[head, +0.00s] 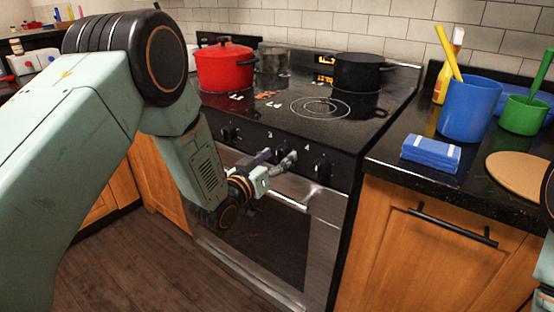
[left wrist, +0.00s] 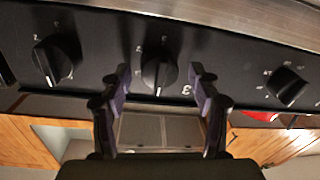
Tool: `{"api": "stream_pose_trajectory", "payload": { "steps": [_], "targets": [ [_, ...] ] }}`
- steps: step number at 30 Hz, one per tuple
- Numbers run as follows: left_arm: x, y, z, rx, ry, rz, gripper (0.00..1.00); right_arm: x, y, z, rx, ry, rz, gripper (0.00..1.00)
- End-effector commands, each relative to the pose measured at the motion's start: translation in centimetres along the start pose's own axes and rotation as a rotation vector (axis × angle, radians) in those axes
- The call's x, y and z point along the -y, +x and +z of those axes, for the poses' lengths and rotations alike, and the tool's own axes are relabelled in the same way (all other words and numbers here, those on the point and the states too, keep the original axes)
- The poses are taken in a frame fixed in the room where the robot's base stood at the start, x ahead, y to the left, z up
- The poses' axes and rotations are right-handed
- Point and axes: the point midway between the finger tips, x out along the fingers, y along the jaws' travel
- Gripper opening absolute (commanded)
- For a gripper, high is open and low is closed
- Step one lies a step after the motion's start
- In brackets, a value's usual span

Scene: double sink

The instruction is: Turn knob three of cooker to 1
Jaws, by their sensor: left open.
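The cooker (head: 335,130) has a black front panel with a row of black knobs. Knob three (left wrist: 158,72) is in the middle of the left wrist view, beside an upside-down printed 3. The white mark on it points down in that picture. My left gripper (left wrist: 160,78) is open, with one finger on each side of knob three and a gap on both sides. In the head view the left gripper (head: 277,160) is at the panel and largely hides this knob. My right gripper is out of view.
Knob four (head: 321,170) is close by to the right. A red pot (head: 225,70), a steel pot (head: 272,60) and a black pot (head: 358,73) stand on the hob. The oven handle (head: 290,190) runs below the panel. The floor (head: 130,260) before the cooker is clear.

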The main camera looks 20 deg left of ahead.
Motion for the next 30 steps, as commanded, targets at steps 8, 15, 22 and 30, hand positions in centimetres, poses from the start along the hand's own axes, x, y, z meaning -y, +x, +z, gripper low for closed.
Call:
{"api": "stream_pose_trajectory", "payload": {
  "steps": [8,15,22,30],
  "targets": [
    [-0.18,0.09,0.01,0.000,0.000,0.001,0.54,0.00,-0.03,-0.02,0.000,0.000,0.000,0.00],
    [-0.16,0.07,0.01,0.000,0.000,0.001,0.33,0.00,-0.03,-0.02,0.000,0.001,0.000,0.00],
    [-0.15,0.05,0.00,0.000,0.000,0.001,0.14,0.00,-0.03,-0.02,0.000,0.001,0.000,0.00],
    [-0.14,0.04,-0.01,-0.002,0.012,0.000,0.08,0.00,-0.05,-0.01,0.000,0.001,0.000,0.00]
  ]
}}
